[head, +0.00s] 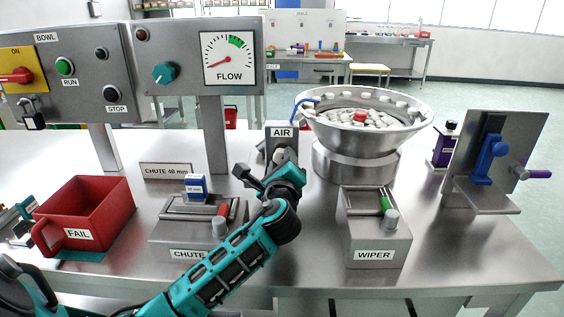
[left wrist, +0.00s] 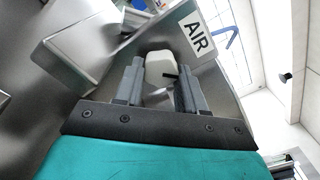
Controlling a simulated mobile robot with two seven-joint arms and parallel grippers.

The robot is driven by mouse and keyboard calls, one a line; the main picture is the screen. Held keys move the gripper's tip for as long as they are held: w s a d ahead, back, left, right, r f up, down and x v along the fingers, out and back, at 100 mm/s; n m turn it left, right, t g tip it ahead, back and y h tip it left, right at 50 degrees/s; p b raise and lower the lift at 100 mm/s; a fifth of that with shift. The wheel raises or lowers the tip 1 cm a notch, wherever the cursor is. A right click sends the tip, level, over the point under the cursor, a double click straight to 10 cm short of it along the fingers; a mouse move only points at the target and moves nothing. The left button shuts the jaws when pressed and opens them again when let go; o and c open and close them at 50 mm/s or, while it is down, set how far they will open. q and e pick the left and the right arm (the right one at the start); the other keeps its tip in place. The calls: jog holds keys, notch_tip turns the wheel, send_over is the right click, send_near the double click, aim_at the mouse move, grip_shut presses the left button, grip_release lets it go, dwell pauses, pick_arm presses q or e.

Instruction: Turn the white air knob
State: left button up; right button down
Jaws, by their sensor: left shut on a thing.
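The white air knob (head: 282,155) sits on the front of a grey box with an AIR label (head: 281,132), in the middle of the head view. My left gripper (head: 277,172) reaches it from the front and hides its lower part. In the left wrist view the white knob (left wrist: 160,66) is between the two grey fingers of my left gripper (left wrist: 158,85), which are shut on it. A black mark shows on the knob's side. The AIR label (left wrist: 196,34) is just beyond it. My right gripper is not in view.
The steel bowl feeder (head: 366,120) stands right of the AIR box, with a blue tube near its rim. The CHUTE block (head: 180,230) is left of my arm and the WIPER block (head: 374,240) right. A red FAIL bin (head: 85,205) stands far left. The FLOW gauge (head: 228,58) needle points low left.

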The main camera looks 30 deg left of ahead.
pick_arm(q)
jog(key=n+b, duration=0.1)
jog(key=n, duration=0.7)
jog(key=shift+n, duration=0.3)
jog(key=shift+r+n, duration=0.1)
jog(key=shift+n, duration=0.2)
jog(key=o, duration=1.1)
jog(key=shift+c, duration=0.2)
jog(key=shift+d, duration=0.1)
jog(key=v, duration=1.2)
jog(key=shift+s+b, duration=0.4)
jog(key=shift+b, duration=0.05)
jog(key=shift+d, duration=0.15)
